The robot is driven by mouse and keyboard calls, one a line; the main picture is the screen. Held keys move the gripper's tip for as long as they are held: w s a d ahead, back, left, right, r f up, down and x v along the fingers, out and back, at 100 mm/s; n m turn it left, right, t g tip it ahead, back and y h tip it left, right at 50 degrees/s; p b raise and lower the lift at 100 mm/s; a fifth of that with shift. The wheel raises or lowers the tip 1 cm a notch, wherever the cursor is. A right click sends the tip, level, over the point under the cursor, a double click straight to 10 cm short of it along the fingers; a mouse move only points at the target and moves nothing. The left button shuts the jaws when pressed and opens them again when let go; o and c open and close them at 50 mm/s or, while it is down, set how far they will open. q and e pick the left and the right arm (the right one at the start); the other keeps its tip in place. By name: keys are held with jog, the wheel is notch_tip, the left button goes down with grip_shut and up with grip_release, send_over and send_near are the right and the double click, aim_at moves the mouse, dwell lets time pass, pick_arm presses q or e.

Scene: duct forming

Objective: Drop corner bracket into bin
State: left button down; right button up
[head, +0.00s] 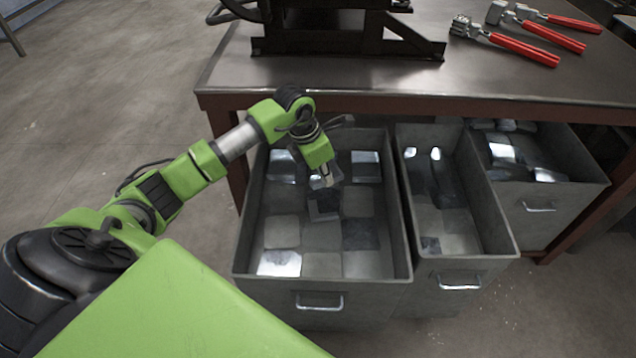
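My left gripper (327,181) reaches over the large left bin (243,228) from above, pointing down inside its walls. Its fingers are small here and partly hidden, so I cannot tell whether they are open or shut. A grey angled metal piece, which looks like a corner bracket (323,208), is just below the fingertips. I cannot tell whether it is held, touching the fingers or lying in the bin. Several flat square metal pieces (282,231) lie on the bin's floor, some bright and some dark. My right gripper is not in view.
A narrower middle bin (505,228) and a right bin (560,205) hold more metal pieces. The bench (330,78) stands behind, bearing a black machine frame (345,42) and red-handled tools (525,48). The concrete floor at left is clear.

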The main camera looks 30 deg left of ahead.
pick_arm(q)
jog(key=a+n, duration=0.1)
jog(key=w+a+f+n+b, duration=0.1)
jog(key=shift+a+f+n+y, duration=0.25)
jog(key=shift+a+n+y, duration=0.05)
jog(key=shift+n+y, duration=0.1)
notch_tip(320, 180, down, 6)
jog(key=n+b, duration=0.1)
jog(key=b, duration=0.3)
jog(key=shift+w+a+b, duration=0.15)
jog(key=shift+a+b, duration=0.2)
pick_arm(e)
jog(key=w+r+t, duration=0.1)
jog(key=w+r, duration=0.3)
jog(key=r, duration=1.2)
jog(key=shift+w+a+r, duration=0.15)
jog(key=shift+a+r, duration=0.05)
pick_arm(q)
jog(key=c, duration=2.2)
grip_release()
